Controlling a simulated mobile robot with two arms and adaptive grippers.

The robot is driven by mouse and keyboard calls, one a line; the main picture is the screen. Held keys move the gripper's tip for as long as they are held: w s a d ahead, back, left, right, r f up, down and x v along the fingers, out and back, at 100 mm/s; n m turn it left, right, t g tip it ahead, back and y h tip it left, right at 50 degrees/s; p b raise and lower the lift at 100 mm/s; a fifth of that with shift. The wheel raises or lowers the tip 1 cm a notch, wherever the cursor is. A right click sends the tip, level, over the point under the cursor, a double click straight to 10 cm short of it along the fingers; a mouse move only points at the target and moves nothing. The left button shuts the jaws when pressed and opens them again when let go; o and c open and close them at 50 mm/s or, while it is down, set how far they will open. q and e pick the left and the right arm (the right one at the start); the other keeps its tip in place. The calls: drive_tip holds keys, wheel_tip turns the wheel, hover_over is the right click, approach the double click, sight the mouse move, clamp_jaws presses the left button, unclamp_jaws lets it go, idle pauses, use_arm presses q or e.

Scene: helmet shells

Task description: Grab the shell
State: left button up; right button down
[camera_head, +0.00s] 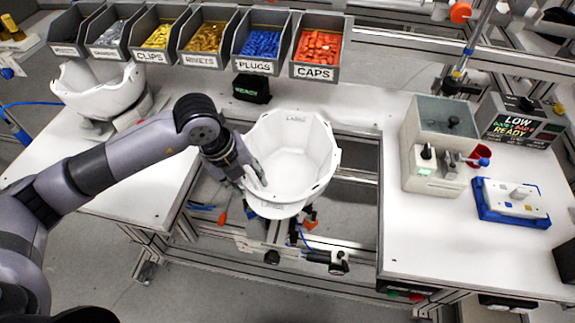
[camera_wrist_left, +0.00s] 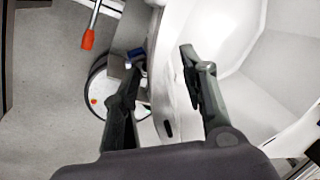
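A white helmet shell (camera_head: 290,150) sits open side up on a fixture in the gap of the bench, in the middle of the head view. Its wall (camera_wrist_left: 167,95) fills much of the left wrist view. My left gripper (camera_head: 258,176) is at the shell's left rim. In the left wrist view my left gripper (camera_wrist_left: 158,75) has its fingers apart, one outside the wall and one on the inner side, with visible space beside the wall. A second white shell (camera_head: 100,93) stands on a stand at the left. My right gripper is not in view.
Labelled bins, including blue plugs (camera_head: 260,45) and orange caps (camera_head: 318,47), line the back. A grey-white machine (camera_head: 436,150), a display box (camera_head: 520,120) and a blue tray (camera_head: 483,207) stand on the right bench. That bench's front is clear. An orange-handled tool (camera_wrist_left: 88,39) shows below.

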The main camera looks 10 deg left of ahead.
use_arm(q)
drive_tip(key=shift+w+d+f, duration=0.15)
drive_tip(key=shift+d+f, duration=0.05)
drive_tip(key=shift+f, duration=0.5)
drive_tip(key=shift+c, duration=0.4)
clamp_jaws()
drive_tip(key=shift+r, duration=0.1)
